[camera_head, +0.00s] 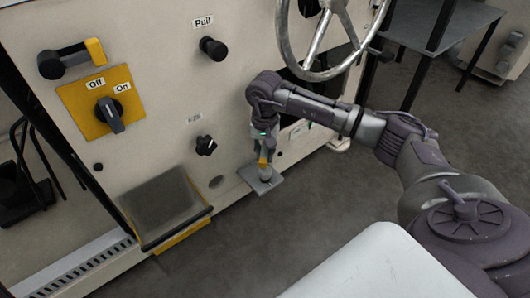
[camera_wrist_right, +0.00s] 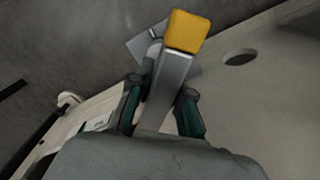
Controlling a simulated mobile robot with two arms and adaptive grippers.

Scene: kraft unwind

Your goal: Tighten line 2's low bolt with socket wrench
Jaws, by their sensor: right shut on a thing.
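My right gripper (camera_head: 263,145) is low in front of the cream machine panel in the head view. In the right wrist view my right gripper (camera_wrist_right: 160,105) is shut on the socket wrench (camera_wrist_right: 168,85), a grey metal bar with a yellow end block (camera_wrist_right: 187,31). In the head view the socket wrench (camera_head: 264,161) hangs below the gripper, its grey lower end over a small grey plate (camera_head: 273,182) that juts from the machine. The plate also shows behind the wrench in the wrist view (camera_wrist_right: 141,43). No bolt is distinguishable; I cannot tell whether the socket sits on one. My left gripper is not in view.
The panel (camera_head: 160,110) carries a yellow Off/On switch (camera_head: 110,114), a black knob (camera_head: 205,145) and a pull knob (camera_head: 213,48). A metal handwheel (camera_head: 325,40) is above my arm. A grey-topped step (camera_head: 160,203) juts out at left. Grey floor lies open in front.

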